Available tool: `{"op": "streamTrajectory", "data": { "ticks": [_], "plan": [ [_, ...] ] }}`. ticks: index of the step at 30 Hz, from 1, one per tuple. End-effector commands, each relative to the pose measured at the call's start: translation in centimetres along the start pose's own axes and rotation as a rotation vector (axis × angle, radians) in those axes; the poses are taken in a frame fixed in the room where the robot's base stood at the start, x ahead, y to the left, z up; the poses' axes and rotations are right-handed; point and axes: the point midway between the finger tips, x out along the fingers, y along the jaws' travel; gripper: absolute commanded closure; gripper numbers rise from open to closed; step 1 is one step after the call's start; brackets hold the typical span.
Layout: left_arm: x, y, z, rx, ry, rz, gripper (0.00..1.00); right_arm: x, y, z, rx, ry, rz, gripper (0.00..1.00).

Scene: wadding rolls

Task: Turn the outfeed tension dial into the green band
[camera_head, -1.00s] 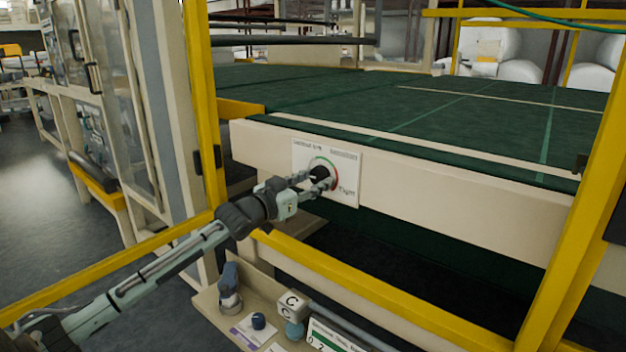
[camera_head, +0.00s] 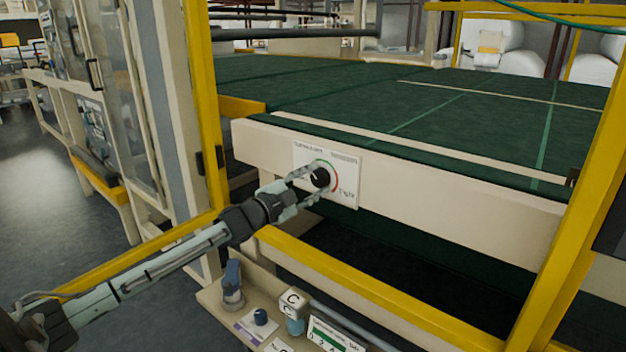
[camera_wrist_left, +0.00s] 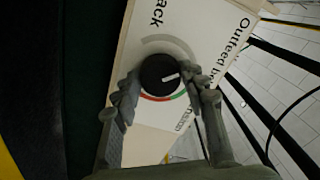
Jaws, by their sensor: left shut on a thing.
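The outfeed tension dial (camera_head: 321,176) is a round black knob on a white plate (camera_head: 350,172) fixed to the cream side beam. My left gripper (camera_head: 317,182) is shut on the dial, one finger on each side. In the left wrist view the dial (camera_wrist_left: 159,75) sits between the fingertips (camera_wrist_left: 161,82). Its white pointer mark points right in that view, toward one finger. A grey arc lies above the dial, and the green band (camera_wrist_left: 179,95) and red band (camera_wrist_left: 152,98) lie below it. The finger hides part of the scale near the pointer. My right gripper is not in view.
Yellow guard posts (camera_head: 573,215) stand on both sides of the opening, and a yellow rail (camera_head: 370,290) runs below the beam. The green conveyor bed (camera_head: 400,110) is behind the beam.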

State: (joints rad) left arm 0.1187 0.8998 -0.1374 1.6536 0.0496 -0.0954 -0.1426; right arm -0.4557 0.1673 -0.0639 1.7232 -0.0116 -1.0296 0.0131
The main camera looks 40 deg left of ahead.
Motion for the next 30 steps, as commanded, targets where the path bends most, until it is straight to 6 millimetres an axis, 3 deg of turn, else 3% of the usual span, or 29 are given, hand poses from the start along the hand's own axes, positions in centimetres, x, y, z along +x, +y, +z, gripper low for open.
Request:
{"op": "streamTrajectory", "data": {
  "ticks": [12, 30],
  "plan": [
    [0.0, -0.2, -0.1, 0.396, 0.001, -0.001, 0.87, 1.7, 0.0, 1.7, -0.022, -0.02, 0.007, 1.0],
    [0.0, -0.3, -0.1, 0.839, 0.0, -0.002, 0.87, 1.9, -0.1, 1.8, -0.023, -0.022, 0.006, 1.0]
  ]
}}
